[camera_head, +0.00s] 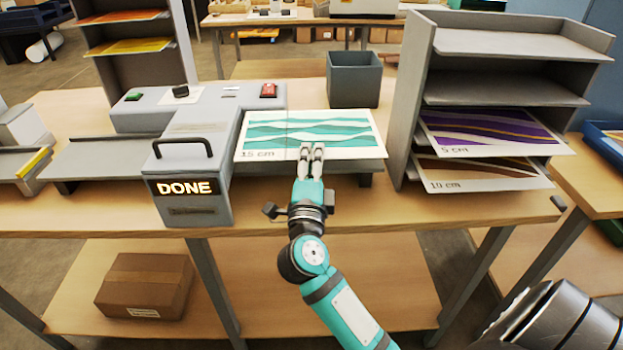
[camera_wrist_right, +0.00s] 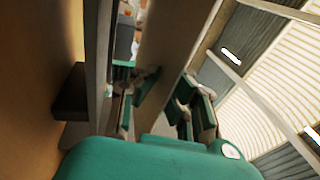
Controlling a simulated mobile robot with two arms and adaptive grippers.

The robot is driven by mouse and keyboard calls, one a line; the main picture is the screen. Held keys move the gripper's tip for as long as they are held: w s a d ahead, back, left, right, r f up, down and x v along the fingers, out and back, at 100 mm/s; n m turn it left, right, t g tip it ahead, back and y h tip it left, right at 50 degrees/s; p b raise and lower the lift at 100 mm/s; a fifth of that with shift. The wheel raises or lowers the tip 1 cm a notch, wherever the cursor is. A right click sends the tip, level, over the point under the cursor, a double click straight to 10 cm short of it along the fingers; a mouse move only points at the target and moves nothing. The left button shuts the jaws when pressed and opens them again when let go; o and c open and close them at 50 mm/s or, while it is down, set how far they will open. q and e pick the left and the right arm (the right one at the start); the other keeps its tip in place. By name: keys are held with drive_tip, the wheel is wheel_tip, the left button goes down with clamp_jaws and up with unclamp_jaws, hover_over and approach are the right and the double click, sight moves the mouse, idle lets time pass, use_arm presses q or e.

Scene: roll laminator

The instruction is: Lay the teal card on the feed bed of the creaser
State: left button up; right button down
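The teal card (camera_head: 265,131), white with teal waves and marked 15 cm, lies flat over the right-hand bed (camera_head: 345,167) of the grey creaser (camera_head: 195,127). Whether it rests fully on that bed or sits slightly above it is unclear. My right gripper (camera_head: 312,150) is at the middle of the card's near edge, its fingertips overlapping it. In the right wrist view the two fingers (camera_wrist_right: 162,95) stand on either side of a flat slab, probably the card seen from below; their grip is unclear. My left gripper is out of view.
The creaser's front panel (camera_head: 186,188) reads DONE. Another bed (camera_head: 105,158) extends left. A grey bin (camera_head: 354,78) stands behind the card. A grey shelf rack (camera_head: 407,95) at right holds a purple card (camera_head: 490,128) and a brown card (camera_head: 475,172).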

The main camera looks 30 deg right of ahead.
wheel_tip(320, 180, down, 6)
drive_tip(key=shift+r+b, duration=0.1)
drive_tip(key=shift+b, duration=0.75)
drive_tip(key=shift+f, duration=0.25)
drive_tip(key=shift+f, duration=0.1)
drive_tip(key=c, duration=1.5)
unclamp_jaws()
